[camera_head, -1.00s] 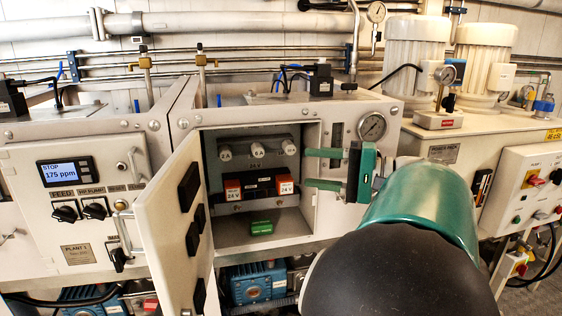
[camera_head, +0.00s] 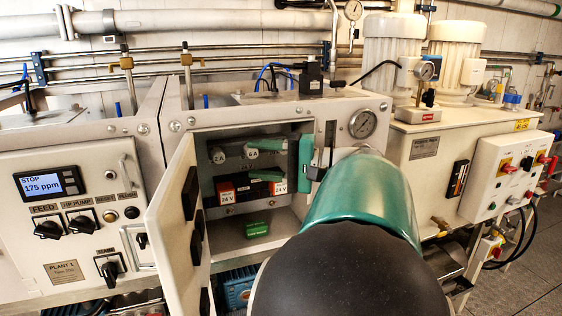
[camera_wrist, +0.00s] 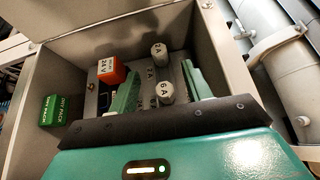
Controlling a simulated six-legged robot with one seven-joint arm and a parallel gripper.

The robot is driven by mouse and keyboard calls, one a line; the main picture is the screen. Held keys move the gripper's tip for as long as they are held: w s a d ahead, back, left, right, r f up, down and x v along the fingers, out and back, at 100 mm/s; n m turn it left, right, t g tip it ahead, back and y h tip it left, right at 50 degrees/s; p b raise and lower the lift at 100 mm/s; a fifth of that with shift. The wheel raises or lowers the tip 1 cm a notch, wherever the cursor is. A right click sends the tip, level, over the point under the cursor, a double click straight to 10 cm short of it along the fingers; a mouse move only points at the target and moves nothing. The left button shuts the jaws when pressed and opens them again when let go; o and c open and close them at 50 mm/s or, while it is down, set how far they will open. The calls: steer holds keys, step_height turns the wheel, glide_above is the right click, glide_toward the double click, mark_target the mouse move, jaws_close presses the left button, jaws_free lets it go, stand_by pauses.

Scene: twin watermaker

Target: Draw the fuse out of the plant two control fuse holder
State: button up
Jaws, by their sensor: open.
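The fuse holders sit in a row on the panel inside the open cabinet. In the head view a grey cap marked 2 A (camera_head: 218,155) is at the left and one marked 6 A (camera_head: 251,152) is in the middle; my fingers hide the right part of the row. The wrist view shows a cap marked 6 A (camera_wrist: 166,92) nearest me and another cap (camera_wrist: 159,51) farther off. My gripper (camera_head: 249,159) is open, inside the cabinet mouth. In the wrist view its green fingers (camera_wrist: 160,72) stand either side of the caps, with no grip visible. I cannot tell which holder is plant two control.
A green dry pack (camera_head: 257,229) lies on the cabinet floor. The open door (camera_head: 176,235) stands at the left of the opening. A pressure gauge (camera_head: 363,124) is on the right of the cabinet face.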

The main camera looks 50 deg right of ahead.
mark_target(217, 153)
steer(key=x, duration=0.7)
jaws_close()
steer(key=shift+s+a, duration=0.55)
steer(key=shift+s, duration=0.3)
steer(key=shift+s+a, duration=0.55)
steer(key=shift+s, duration=0.25)
steer(key=shift+s+a, duration=0.6)
steer(key=shift+s, duration=0.25)
